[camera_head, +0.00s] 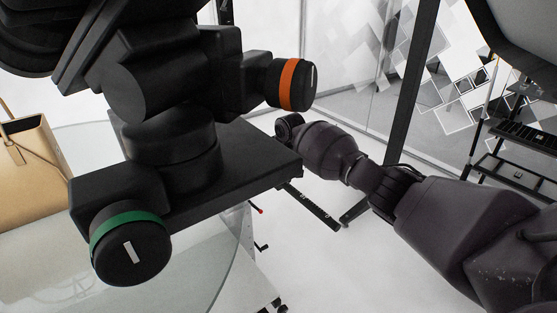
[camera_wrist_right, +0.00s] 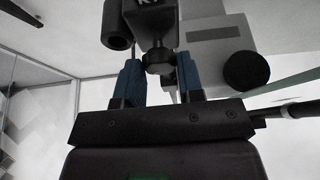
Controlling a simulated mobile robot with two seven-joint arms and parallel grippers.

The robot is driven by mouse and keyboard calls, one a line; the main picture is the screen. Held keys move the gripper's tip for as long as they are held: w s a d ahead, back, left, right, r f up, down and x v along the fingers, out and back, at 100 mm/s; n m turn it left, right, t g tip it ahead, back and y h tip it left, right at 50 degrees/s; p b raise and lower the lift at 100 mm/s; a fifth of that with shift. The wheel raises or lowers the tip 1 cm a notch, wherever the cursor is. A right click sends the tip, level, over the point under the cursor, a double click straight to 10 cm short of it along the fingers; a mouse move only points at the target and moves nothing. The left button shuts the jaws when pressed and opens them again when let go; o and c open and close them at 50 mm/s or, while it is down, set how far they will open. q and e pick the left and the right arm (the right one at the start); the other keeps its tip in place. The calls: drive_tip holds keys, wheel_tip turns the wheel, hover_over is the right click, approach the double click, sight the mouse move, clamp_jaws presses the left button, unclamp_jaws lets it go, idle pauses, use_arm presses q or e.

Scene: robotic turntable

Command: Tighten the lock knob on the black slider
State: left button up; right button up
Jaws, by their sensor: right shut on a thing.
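The black slider assembly (camera_head: 235,160) fills the left and middle of the head view, above a round glass turntable (camera_head: 215,265). It carries an orange-ringed knob (camera_head: 291,84) at the upper right and a green-ringed knob (camera_head: 130,243) at the lower left. In the right wrist view, a small black lock knob (camera_wrist_right: 158,60) hangs under a dark block. The blue fingers of my right gripper (camera_wrist_right: 159,68) stand on either side of it, shut on it. In the head view this gripper is hidden behind the slider; only the arm shows. My left gripper is not in view.
A tan handbag (camera_head: 35,160) stands on the turntable at the left. A dark marked bar (camera_head: 312,207) sticks out below the slider. A black round knob (camera_wrist_right: 246,70) sits right of my right gripper. Black shelving (camera_head: 515,150) stands at the far right.

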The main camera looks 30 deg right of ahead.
drive_tip(key=shift+s+a+f, duration=0.15)
drive_tip(key=shift+s+f, duration=0.05)
drive_tip(key=shift+f, duration=0.35)
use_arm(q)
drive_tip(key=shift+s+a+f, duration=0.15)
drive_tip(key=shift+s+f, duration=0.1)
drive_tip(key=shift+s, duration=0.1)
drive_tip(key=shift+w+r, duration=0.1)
use_arm(e)
drive_tip(key=o, duration=0.9)
drive_tip(key=shift+w, duration=0.25)
drive_tip(key=shift+s+r, duration=0.1)
drive_tip(key=shift+r, duration=0.55)
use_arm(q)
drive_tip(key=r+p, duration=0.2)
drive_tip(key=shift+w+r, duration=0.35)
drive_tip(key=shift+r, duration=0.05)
use_arm(e)
drive_tip(key=v, duration=0.6)
drive_tip(key=shift+s+r, duration=0.2)
drive_tip(key=shift+r, duration=0.1)
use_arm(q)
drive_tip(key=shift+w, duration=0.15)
